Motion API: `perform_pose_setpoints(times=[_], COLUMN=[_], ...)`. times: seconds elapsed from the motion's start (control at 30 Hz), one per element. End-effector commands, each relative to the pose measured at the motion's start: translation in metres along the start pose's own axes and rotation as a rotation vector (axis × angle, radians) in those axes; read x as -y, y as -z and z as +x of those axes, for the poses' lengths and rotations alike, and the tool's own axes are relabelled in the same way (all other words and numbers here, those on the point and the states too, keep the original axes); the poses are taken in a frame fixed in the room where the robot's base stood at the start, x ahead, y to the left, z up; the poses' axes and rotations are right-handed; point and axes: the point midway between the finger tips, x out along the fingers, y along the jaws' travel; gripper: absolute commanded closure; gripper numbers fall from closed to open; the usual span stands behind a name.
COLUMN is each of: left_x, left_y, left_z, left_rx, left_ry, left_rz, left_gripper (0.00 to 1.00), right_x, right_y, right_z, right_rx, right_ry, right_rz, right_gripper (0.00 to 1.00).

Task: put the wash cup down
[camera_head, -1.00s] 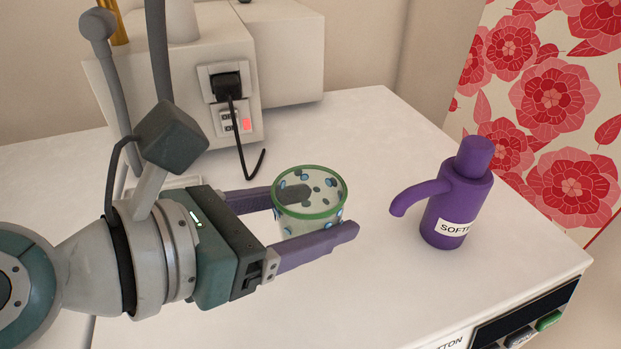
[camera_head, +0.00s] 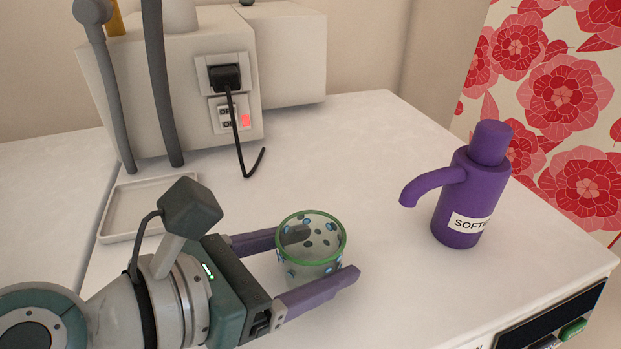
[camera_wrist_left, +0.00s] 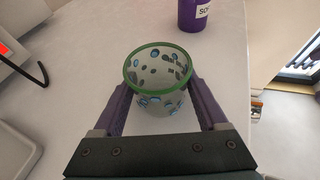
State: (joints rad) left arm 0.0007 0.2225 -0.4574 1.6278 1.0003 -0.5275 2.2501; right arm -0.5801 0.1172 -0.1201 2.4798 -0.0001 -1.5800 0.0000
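The wash cup (camera_head: 312,262) is a clear cup with a green rim and blue and dark spots. It is upright between the two purple fingers of my left gripper (camera_head: 325,256), which is shut on its sides. In the left wrist view the cup (camera_wrist_left: 158,82) sits between the fingertips of the left gripper (camera_wrist_left: 160,95), its rim above them. The cup is low over the white counter (camera_head: 375,300); I cannot tell whether its base touches. My right gripper is in neither view.
A purple bottle (camera_head: 462,215) with a spout stands to the cup's right. A shallow pale tray (camera_head: 112,222) lies at left. A beige machine (camera_head: 180,110) with a socket and black cord (camera_head: 240,140) stands behind. The counter between cup and bottle is clear.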

Motion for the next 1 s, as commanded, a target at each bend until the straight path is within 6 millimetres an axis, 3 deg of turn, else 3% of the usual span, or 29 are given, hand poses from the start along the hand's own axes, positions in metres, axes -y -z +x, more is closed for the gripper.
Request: perform_pose_setpoints(times=[0.17, 0.5, 1.0], left_x=[0.000, 0.000, 0.001], left_y=[0.000, -0.003, -0.001], left_z=[0.000, -0.005, -0.103], left_rx=[0.000, -0.001, -0.004], left_ry=[0.000, 0.000, 0.002], left_rz=[0.000, -0.001, 0.000], left_gripper=[0.03, 0.02, 0.02], right_x=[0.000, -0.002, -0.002], right_y=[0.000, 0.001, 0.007], right_z=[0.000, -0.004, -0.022], right_rx=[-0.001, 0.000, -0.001], right_ry=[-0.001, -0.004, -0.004], right_rz=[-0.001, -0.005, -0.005], right_gripper=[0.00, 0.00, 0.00])
